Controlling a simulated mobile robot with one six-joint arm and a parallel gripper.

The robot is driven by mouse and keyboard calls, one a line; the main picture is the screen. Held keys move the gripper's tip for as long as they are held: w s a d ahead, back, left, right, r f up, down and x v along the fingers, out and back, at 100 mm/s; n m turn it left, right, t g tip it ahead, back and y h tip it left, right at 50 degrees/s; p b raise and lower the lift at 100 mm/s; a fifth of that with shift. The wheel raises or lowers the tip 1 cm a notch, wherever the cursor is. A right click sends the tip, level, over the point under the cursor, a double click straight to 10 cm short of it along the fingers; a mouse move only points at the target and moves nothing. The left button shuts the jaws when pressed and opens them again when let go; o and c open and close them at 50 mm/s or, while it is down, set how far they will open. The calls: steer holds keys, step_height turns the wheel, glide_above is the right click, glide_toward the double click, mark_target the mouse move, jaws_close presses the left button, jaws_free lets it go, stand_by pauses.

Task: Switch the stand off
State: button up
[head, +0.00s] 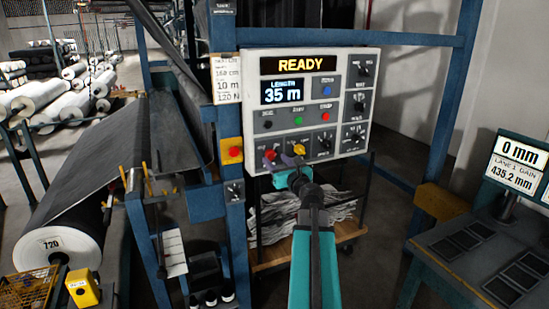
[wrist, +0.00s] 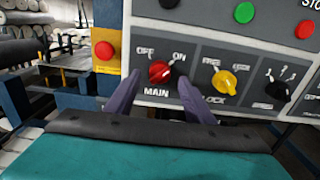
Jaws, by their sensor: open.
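The stand's control panel (head: 337,100) is lit, with READY on its sign and LENGTH 35 m on its screen. The red MAIN knob (wrist: 160,73) sits at the panel's lower left, between OFF and ON labels; its pale mark seems to point up and right, towards ON. It also shows in the head view (head: 270,155). My gripper (wrist: 158,88) is open, its two purple fingers on either side of the red knob, slightly below it. I cannot tell whether they touch it. In the head view my gripper (head: 281,161) is at the panel's lower edge, partly hidden by my arm.
The yellow LOCK knob (wrist: 230,84) is close to the right finger. A red button on a yellow box (wrist: 104,50) is on the blue post to the left.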

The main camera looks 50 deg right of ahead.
mark_target(271, 155)
steer(key=shift+x, duration=1.25)
